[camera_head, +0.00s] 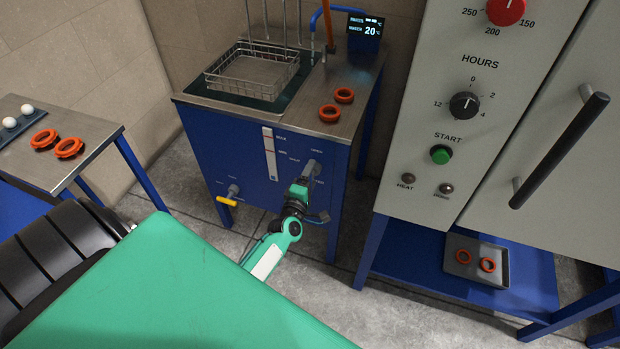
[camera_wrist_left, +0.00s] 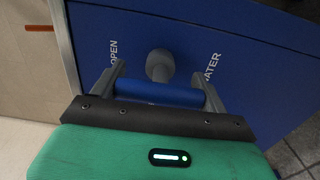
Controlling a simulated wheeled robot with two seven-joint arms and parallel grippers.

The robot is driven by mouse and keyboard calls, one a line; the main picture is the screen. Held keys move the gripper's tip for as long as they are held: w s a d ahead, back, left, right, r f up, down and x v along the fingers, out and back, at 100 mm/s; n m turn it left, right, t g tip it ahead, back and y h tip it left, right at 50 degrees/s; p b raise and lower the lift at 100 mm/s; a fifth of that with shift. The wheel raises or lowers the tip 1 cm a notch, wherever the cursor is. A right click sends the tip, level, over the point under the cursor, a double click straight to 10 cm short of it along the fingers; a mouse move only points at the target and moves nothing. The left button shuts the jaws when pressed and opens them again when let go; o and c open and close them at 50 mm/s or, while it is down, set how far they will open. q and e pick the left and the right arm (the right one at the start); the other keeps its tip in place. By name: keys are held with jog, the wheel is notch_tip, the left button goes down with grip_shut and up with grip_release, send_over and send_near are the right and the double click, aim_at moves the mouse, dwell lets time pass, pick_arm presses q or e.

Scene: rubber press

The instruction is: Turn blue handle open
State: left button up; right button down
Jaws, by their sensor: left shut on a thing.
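The blue handle (camera_wrist_left: 160,93) sits on a grey round stem (camera_wrist_left: 159,65) on the front of the blue cabinet. In the left wrist view it lies crosswise between the fingers of my left gripper (camera_wrist_left: 163,80), which is shut on it. The word OPEN (camera_wrist_left: 114,53) is at the left of the stem and WATER (camera_wrist_left: 211,70) at the right. In the head view my left gripper (camera_head: 306,176) is against the lower right of the cabinet front, and it hides the handle there. My right gripper is not in view.
A yellow handle (camera_head: 227,201) is at the cabinet's lower left. A wire basket (camera_head: 252,72) and orange rings (camera_head: 330,113) are on top. A side table (camera_head: 95,141) stands left. The grey press cabinet (camera_head: 412,120) stands right, with a tray (camera_head: 475,278) on the shelf below.

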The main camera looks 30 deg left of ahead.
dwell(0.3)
pick_arm(q)
jog(key=o, duration=1)
jog(key=v, duration=1.3)
jog(key=shift+s, duration=0.4)
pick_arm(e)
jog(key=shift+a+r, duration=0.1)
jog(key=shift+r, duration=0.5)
pick_arm(q)
jog(key=shift+f, duration=0.1)
